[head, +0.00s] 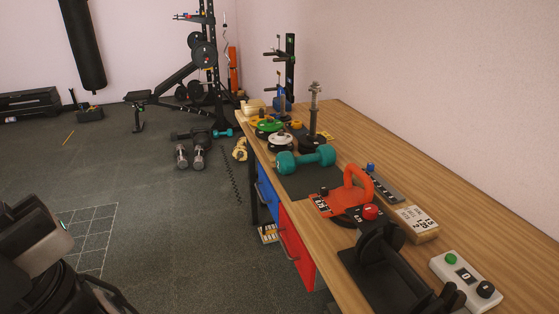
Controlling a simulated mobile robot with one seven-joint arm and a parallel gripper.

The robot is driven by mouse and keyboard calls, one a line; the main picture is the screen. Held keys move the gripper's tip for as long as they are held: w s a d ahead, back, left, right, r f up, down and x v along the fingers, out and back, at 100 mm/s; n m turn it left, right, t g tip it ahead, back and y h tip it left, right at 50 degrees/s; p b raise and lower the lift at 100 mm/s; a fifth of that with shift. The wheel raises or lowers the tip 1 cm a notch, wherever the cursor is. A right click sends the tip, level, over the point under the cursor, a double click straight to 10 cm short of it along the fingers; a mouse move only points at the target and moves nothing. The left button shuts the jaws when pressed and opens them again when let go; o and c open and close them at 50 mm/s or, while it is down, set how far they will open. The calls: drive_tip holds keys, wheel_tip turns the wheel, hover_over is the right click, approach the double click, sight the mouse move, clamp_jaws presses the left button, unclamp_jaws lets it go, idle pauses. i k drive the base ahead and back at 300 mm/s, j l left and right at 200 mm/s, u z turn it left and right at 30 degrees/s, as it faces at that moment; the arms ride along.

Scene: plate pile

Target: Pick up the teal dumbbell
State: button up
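A teal dumbbell (306,159) lies on the wooden table, on a dark mat near the table's left edge. Its two rounded heads and the short handle between them show. A smaller teal dumbbell (222,133) lies on the floor in the background, left of the table. Part of my arm shows at the lower left corner, well left of the table and apart from both dumbbells. No gripper fingers can be made out.
The wooden table (465,237) runs along the right wall. Grey dumbbells (199,157) lie on the floor.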

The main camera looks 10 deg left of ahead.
sight(326, 155)
drive_tip(key=i+j+z, duration=0.15)
drive_tip(key=j, duration=0.3)
drive_tip(key=i+j+z, duration=0.15)
drive_tip(key=j, duration=0.3)
drive_tip(key=j+z, duration=0.15)
drive_tip(key=j, duration=0.3)
drive_tip(key=i+j+z, duration=0.15)
drive_tip(key=j, duration=0.35)
